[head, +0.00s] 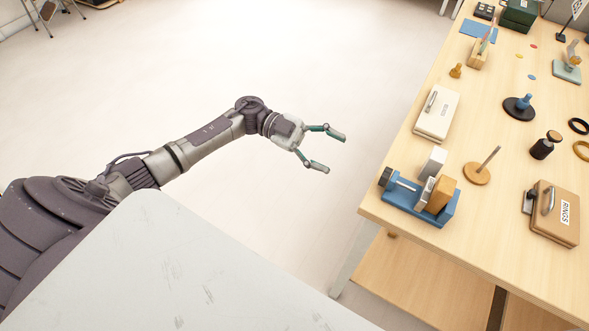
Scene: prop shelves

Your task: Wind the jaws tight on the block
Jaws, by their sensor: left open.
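A small blue vise (407,203) stands at the near left corner of the wooden table. Its dark knob (386,177) is at the left end, on a light screw. A grey jaw plate (424,193) stands upright on the vise. A tan wooden block (440,195) sits just right of that plate; I cannot tell whether they touch. My left gripper (335,154) is open and empty, over the floor to the left of the table, apart from the vise. My right gripper is not in view.
A pale grey block (433,162) stands just behind the vise. A peg on a round base (477,173), a cream case (436,113), a tan case (558,215) labelled RINGS and a dark bottle (542,149) are on the table (500,265). Open floor lies left of the table edge.

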